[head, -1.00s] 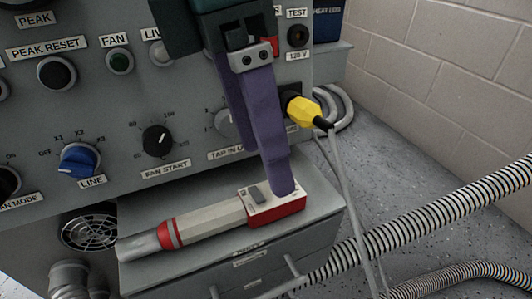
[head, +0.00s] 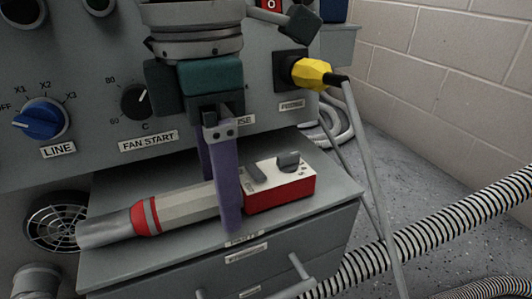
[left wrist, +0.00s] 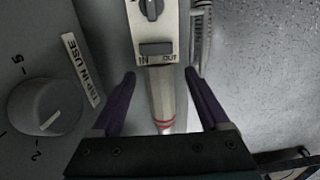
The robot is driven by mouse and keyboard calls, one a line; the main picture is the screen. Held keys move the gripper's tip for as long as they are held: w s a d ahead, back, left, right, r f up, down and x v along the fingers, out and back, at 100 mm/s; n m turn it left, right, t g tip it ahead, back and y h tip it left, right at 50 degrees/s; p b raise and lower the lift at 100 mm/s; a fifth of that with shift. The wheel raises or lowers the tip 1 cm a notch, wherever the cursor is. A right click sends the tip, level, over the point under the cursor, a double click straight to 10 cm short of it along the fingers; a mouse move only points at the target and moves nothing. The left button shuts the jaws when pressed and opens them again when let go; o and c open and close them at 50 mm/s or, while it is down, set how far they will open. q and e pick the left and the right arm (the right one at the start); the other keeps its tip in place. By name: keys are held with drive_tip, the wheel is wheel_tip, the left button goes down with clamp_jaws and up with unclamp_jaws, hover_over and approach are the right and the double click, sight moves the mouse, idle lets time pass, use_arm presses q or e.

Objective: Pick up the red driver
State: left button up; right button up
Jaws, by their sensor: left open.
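The red driver (head: 183,206) lies on top of a grey drawer cabinet, with a red-and-white switch end at right, a pale body and a silver tip at left. My left gripper (head: 220,202) is open and points down at it. One purple finger is in front of the body beside the red end; the other is mostly hidden behind it. In the left wrist view, the driver (left wrist: 164,98) lies between the two spread fingers of the gripper (left wrist: 160,76). A gap shows on each side. My right gripper is not in view.
The grey drawer cabinet (head: 130,268) stands against a control panel (head: 75,165) with knobs. A yellow plug (head: 312,74) with a grey cable sits in the panel at right. A striped hose (head: 450,218) crosses the floor at right.

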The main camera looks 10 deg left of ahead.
use_arm(q)
clamp_jaws()
idle(0.7)
